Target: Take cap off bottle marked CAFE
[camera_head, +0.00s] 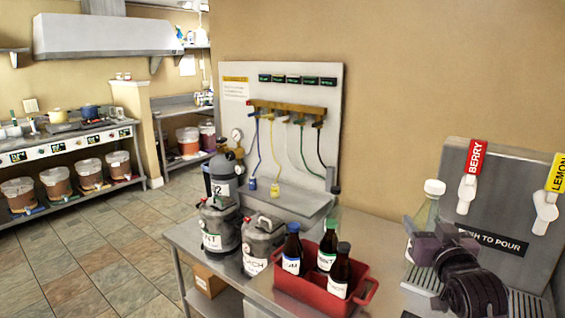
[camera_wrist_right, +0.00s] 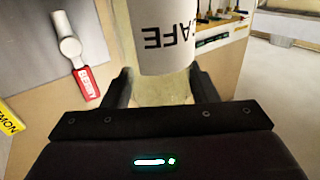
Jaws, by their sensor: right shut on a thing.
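The bottle marked CAFE (camera_head: 428,214) is pale and clear with a white cap (camera_head: 434,187) on its top. My right gripper (camera_head: 434,243) is shut on the bottle's body, with one finger on each side below the label in the wrist view (camera_wrist_right: 163,82). The gripper hides the lower part of the bottle in the head view. My left gripper is not in view.
The dispenser (camera_head: 488,200) has a red BERRY tap (camera_head: 471,175) and a yellow LEMON tap (camera_head: 551,190) right of the bottle. A red crate (camera_head: 310,293) of dark bottles and several grey kegs (camera_head: 262,240) stand to the left on the counter.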

